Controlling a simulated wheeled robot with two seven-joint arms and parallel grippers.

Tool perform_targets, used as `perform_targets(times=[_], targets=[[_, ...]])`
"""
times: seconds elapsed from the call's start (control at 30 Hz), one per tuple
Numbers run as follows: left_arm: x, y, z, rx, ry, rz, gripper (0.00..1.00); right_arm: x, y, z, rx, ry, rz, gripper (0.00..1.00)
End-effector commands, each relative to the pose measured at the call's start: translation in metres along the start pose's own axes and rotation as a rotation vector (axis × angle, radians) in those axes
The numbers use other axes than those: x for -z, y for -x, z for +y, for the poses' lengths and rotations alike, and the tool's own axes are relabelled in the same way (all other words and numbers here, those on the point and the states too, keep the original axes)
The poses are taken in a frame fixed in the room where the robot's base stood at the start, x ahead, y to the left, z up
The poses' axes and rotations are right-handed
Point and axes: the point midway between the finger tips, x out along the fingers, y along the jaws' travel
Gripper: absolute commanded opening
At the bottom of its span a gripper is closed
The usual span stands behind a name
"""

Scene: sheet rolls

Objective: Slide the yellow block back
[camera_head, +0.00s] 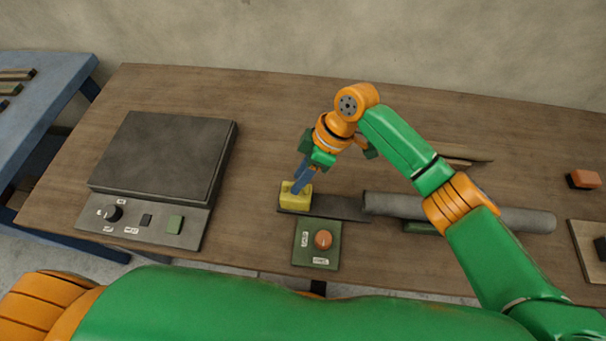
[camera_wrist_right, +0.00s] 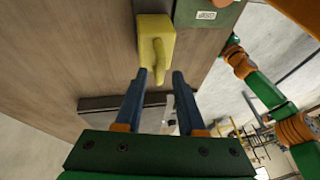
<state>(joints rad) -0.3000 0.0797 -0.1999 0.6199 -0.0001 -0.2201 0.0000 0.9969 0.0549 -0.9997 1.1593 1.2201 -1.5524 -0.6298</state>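The yellow block (camera_head: 295,196) sits at the left end of a dark flat rail (camera_head: 335,207) on the wooden table. In the right wrist view the yellow block (camera_wrist_right: 154,28) has a knob that sticks out toward the gripper. My right gripper (camera_head: 298,184) is just above the block, its blue fingers pointing down at it. In the wrist view its fingers (camera_wrist_right: 160,76) are apart, with the knob's end between the tips. I cannot tell whether either finger touches it. My left gripper is out of view.
A green control box (camera_head: 317,244) with an orange knob is in front of the rail. A grey roll (camera_head: 460,211) lies to the right, under my right arm. A dark flat-topped device (camera_head: 165,157) stands at left. An orange block (camera_head: 583,179) lies far right. The table behind is mostly clear.

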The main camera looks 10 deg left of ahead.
Motion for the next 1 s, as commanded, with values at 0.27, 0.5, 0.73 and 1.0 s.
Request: perform_targets(times=[0.27,0.5,0.73,1.0], targets=[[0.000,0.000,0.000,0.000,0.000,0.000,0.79,-0.001,0.000,0.000,0.001,-0.001,-0.003,0.45],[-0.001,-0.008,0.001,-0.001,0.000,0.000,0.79,-0.001,0.040,0.002,-0.003,0.000,-0.003,0.45],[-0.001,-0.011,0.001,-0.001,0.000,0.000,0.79,0.001,0.069,0.000,0.000,0.001,-0.004,0.45],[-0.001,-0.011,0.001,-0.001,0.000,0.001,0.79,0.001,0.070,0.000,0.001,0.000,-0.004,0.45]])
